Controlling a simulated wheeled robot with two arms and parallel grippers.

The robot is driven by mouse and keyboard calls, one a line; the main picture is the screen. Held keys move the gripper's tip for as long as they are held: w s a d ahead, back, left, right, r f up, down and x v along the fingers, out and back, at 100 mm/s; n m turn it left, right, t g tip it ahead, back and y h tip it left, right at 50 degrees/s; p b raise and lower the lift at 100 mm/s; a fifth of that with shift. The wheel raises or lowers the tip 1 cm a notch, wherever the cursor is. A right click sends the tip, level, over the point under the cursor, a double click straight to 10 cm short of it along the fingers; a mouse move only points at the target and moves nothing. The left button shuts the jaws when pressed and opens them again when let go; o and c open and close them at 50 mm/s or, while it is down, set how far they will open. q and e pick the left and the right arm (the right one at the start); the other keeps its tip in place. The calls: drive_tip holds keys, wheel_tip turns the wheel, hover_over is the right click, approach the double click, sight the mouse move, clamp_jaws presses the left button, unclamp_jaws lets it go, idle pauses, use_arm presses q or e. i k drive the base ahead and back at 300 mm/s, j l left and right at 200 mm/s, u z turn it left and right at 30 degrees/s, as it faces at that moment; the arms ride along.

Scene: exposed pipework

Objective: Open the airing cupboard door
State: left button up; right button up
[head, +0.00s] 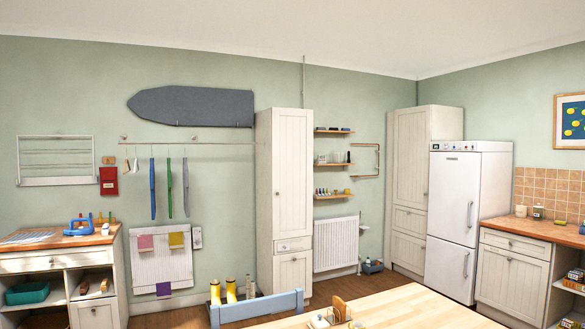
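Two tall cream cupboards stand against the far wall, and I cannot tell which is the airing cupboard. One tall cupboard (292,175) is near the middle, with a long upper door, a drawer and a lower door, all shut. The other tall cupboard (408,160) is in the right corner beside the fridge, with its panelled fronts shut. Neither of my grippers is in view.
A wooden table (400,305) fills the lower right foreground, with a blue chair (257,307) at its left. A white radiator (335,244) and a white fridge (453,215) are farther right. Some floor shows between table and fridge.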

sight(291, 129)
drive_tip(key=j+u, duration=0.15)
drive_tip(key=u, duration=0.15)
drive_tip(key=j+u, duration=0.1)
drive_tip(key=u, duration=0.25)
drive_tip(key=i+j+u, duration=0.25)
drive_tip(key=i+j, duration=0.3)
drive_tip(key=j, duration=0.25)
drive_tip(key=i+j+u, duration=0.2)
drive_tip(key=i+j, duration=0.4)
drive_tip(key=j, duration=0.15)
drive_tip(key=i+z, duration=0.1)
drive_tip(key=i, duration=1.1)
drive_tip(key=i+j+z, duration=0.1)
drive_tip(key=i, duration=1.05)
drive_tip(key=i+l+z, duration=0.1)
drive_tip(key=i+z, duration=0.2)
drive_tip(key=i, duration=0.25)
drive_tip(key=i+z, duration=0.35)
drive_tip(key=i, duration=0.2)
drive_tip(key=i+j+z, duration=0.3)
drive_tip(key=i, duration=0.25)
drive_tip(key=i+j+z, duration=0.3)
drive_tip(key=i, duration=0.25)
drive_tip(key=l, duration=0.1)
